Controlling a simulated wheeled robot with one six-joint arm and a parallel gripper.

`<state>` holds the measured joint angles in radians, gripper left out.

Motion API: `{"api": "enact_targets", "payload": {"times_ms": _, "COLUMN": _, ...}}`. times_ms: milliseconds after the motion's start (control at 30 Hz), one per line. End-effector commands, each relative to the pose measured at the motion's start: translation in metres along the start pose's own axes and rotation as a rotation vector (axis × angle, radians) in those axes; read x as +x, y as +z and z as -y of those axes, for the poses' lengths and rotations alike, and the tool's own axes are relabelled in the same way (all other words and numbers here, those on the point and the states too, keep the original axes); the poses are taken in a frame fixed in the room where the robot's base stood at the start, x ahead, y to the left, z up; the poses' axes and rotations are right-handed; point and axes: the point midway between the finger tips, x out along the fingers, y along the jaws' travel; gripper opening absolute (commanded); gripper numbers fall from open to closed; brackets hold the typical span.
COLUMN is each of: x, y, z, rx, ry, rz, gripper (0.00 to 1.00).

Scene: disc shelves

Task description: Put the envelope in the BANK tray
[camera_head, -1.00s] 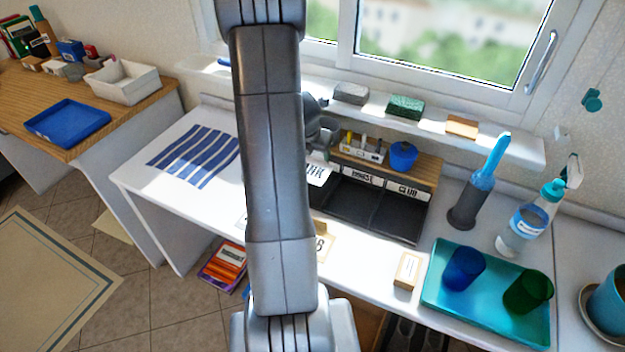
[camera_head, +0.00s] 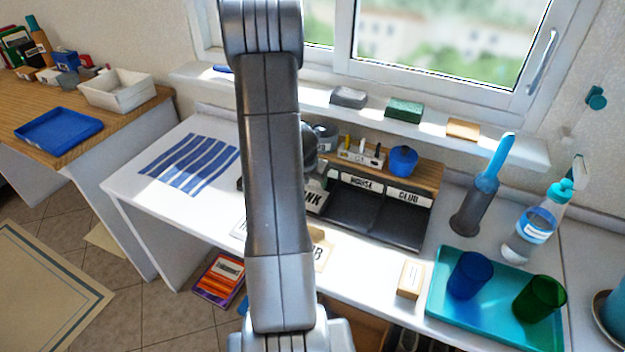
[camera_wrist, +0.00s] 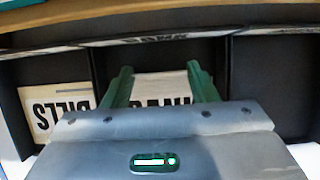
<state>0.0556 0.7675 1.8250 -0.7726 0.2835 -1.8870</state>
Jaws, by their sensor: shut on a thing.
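My gripper (camera_wrist: 160,69) is shut on a pale envelope (camera_wrist: 162,87), gripped between its two green fingers. The envelope's dark lettering is partly covered by my gripper body and reads like BANK. In the wrist view the envelope is in front of the BANK tray (camera_wrist: 230,62), under its label; I cannot tell how far in it reaches.
A BILLS envelope (camera_wrist: 58,106) lies in the compartment left of BANK. The HOUSE label (camera_head: 367,185) and CLUB label (camera_head: 408,197) mark trays to the right. An envelope ending in UB (camera_head: 321,255) lies on the desk in front. A teal tray (camera_head: 440,300) with cups stands right.

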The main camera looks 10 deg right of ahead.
Motion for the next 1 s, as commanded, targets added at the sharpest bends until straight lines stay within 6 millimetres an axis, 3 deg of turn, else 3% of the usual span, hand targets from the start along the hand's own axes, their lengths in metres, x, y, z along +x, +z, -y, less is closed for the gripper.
{"api": "enact_targets", "payload": {"times_ms": 33, "x": 0.002, "y": -0.001, "z": 0.0, "rx": 0.0, "ry": 0.0, "rz": 0.0, "gripper": 0.57}}
{"api": "enact_targets", "payload": {"times_ms": 133, "x": 0.001, "y": -0.001, "z": 0.0, "rx": 0.0, "ry": 0.0, "rz": 0.0, "gripper": 0.75}}
{"api": "enact_targets", "payload": {"times_ms": 500, "x": -0.004, "y": 0.002, "z": 0.0, "rx": 0.0, "ry": 0.0, "rz": 0.0, "gripper": 0.75}}
{"api": "enact_targets", "payload": {"times_ms": 1000, "x": -0.102, "y": 0.002, "z": 0.0, "rx": 0.0, "ry": 0.001, "rz": 0.002, "gripper": 0.75}}
